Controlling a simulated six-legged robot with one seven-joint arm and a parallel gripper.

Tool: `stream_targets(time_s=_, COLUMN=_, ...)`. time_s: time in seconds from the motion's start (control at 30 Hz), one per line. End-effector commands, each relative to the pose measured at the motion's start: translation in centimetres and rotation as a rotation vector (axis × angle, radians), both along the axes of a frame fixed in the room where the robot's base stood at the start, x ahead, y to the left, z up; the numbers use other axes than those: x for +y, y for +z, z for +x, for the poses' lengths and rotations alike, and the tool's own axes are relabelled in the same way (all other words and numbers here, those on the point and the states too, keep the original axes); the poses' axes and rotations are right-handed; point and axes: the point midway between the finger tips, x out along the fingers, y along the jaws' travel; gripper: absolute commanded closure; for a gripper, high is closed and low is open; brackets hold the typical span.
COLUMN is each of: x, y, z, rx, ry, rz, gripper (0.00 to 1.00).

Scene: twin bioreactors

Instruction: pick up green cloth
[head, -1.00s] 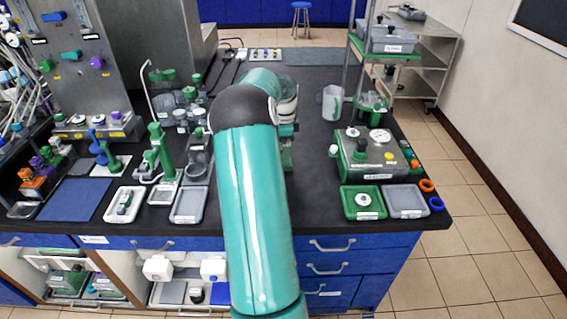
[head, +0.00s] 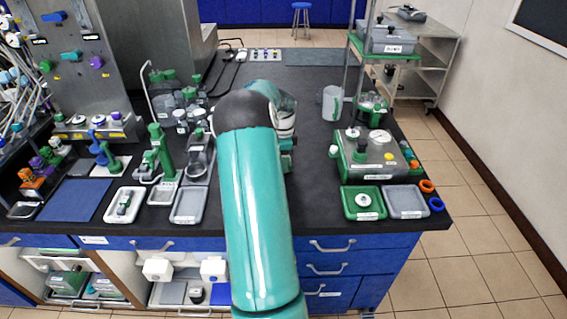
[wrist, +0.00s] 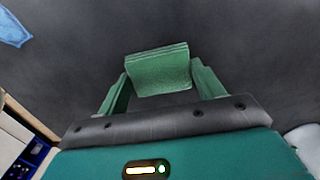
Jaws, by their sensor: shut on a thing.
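The green cloth (wrist: 158,72) is a folded, ribbed-edged piece in the wrist view. It sits between the two green fingers of my gripper (wrist: 160,82), which is shut on it. The dark worktop lies behind the cloth; I cannot tell how far the cloth is above it. In the head view my own arm hides the cloth and most of the gripper.
The black worktop (head: 310,190) is clear to the right of my arm. A green tray (head: 362,212) and a grey tray (head: 404,211) sit at the front right. A green-and-grey unit (head: 372,158) stands behind them. A blue piece (wrist: 12,28) shows in the wrist view.

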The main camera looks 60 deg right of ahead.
Motion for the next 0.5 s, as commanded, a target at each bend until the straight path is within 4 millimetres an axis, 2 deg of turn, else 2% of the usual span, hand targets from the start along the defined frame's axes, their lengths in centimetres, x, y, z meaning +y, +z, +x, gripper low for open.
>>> stream_targets(time_s=0.27, x=0.0, y=0.5, z=0.0, rx=-0.001, ry=0.000, rz=-0.001, gripper=0.54)
stream_targets(time_s=0.37, x=0.0, y=1.3, z=0.0, rx=-0.001, ry=0.000, rz=-0.002, gripper=0.54)
stream_targets(time_s=0.5, x=0.0, y=3.5, z=0.1, rx=-0.002, ry=0.000, rz=-0.003, gripper=0.54)
